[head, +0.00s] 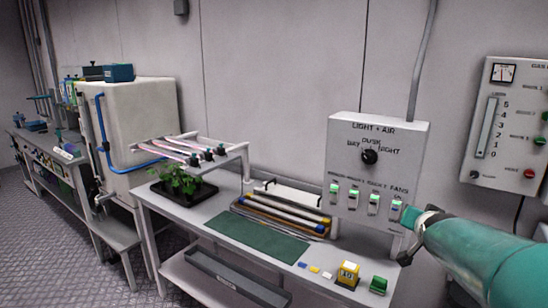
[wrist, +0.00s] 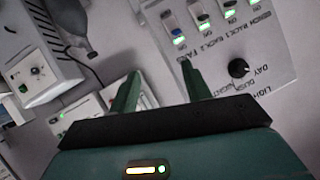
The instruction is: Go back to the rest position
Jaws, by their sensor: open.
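My gripper (head: 408,216) is at the right in the head view, in front of the lower right corner of the grey LIGHT + AIR panel (head: 345,140), close to its rightmost switch. I cannot tell whether it touches the panel. In the wrist view, the two green fingers of my gripper (wrist: 160,82) are spread apart with nothing between them. The panel (wrist: 268,40) fills the upper right there, with a black dial (wrist: 239,68) and several green-lit switches. The right finger points at the switch row.
A GAS box (head: 515,125) hangs at the right.

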